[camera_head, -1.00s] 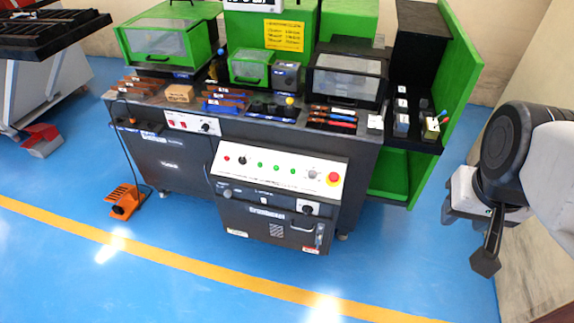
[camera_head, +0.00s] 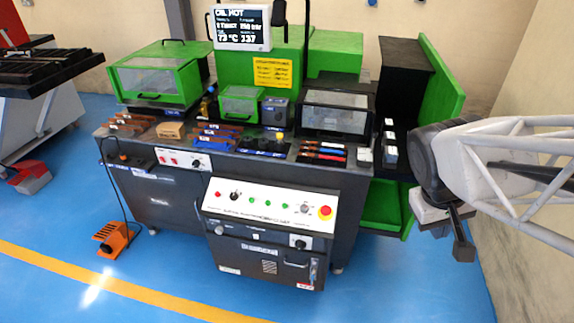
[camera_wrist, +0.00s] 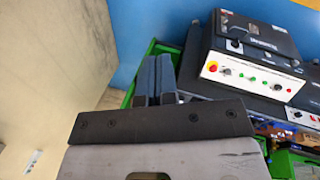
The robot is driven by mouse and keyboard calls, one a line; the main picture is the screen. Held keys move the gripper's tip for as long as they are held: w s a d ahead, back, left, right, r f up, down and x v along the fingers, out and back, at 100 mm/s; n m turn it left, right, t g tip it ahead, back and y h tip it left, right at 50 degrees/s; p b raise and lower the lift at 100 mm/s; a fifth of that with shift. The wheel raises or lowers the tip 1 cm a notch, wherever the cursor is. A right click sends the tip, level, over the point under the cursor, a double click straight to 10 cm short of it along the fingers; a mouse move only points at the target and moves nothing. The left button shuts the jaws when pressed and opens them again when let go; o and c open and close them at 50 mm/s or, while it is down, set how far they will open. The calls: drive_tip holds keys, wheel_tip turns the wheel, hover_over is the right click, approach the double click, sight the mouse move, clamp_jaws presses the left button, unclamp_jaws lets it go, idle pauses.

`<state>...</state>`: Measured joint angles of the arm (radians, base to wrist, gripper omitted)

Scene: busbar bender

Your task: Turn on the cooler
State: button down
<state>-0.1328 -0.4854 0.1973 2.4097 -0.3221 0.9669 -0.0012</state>
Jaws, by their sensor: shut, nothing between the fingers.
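No part is clearly labelled as the cooler at this size. The black cabinet (camera_head: 262,257) at the front of the bench has a sloped white control panel (camera_head: 268,203) with a red button, a black knob, several green buttons and a red emergency stop. That panel shows in the wrist view too (camera_wrist: 253,78). A smaller white panel (camera_head: 182,160) with red switches and a knob is on the bench front at left. The display (camera_head: 241,28) reads "OIL HOT" and 73 °C. My gripper (camera_head: 463,246) is shut and empty, right of the bench, apart from everything; its fingers show in the wrist view (camera_wrist: 153,75).
The bench (camera_head: 345,185) carries green-framed covers, a black-framed window box (camera_head: 338,112) and several coloured bars. A green side panel (camera_head: 440,75) stands at its right, near my arm. An orange foot pedal (camera_head: 113,238) lies on the floor. Floor before the cabinet is clear.

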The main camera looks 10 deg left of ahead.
drive_tip(key=w+a+f+n+t+h, duration=0.6)
drive_tip(key=w+a+f+n, duration=1)
drive_tip(key=w+a+f, duration=0.45)
drive_tip(key=a+f+n+t+y, duration=0.3)
drive_tip(key=a+f+n+t, duration=0.35)
drive_tip(key=a+f, duration=0.85)
drive_tip(key=s+a+f+n+y, duration=0.3)
drive_tip(key=a+f+n, duration=0.2)
drive_tip(key=f, duration=0.3)
drive_tip(key=s+a+f+n+y, duration=0.3)
drive_tip(key=s+a+f+n, duration=0.1)
drive_tip(key=a+f, duration=0.3)
drive_tip(key=shift+a+f+n, duration=0.15)
drive_tip(key=shift+f+n, duration=0.3)
drive_tip(key=shift+f, duration=0.05)
drive_tip(key=shift+w, duration=0.2)
